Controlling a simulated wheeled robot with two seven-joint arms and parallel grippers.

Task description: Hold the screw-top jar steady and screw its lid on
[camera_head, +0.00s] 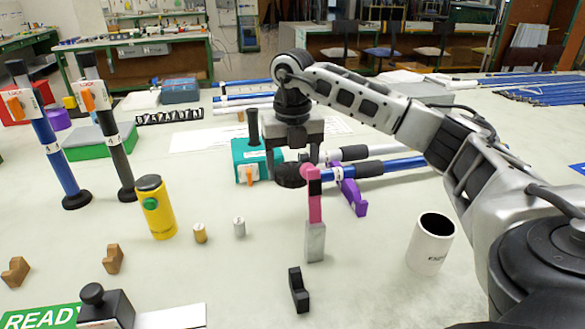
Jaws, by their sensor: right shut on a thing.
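My right gripper (293,163) hangs over the middle of the table, pointing down. It is shut on a dark round disc that looks like the lid (290,176), held above the tabletop. The open white cylinder (430,246) with a small dark label looks like the jar. It stands upright at the right, apart from the gripper, with its dark inside showing. My left gripper is not in view.
A pink and grey piece (315,240) is just right of and below the gripper. A teal box (247,160) and purple piece (352,195) lie behind it. A yellow cylinder (157,213) stands left. A black block (298,290) is in front. Table between black block and white cylinder is clear.

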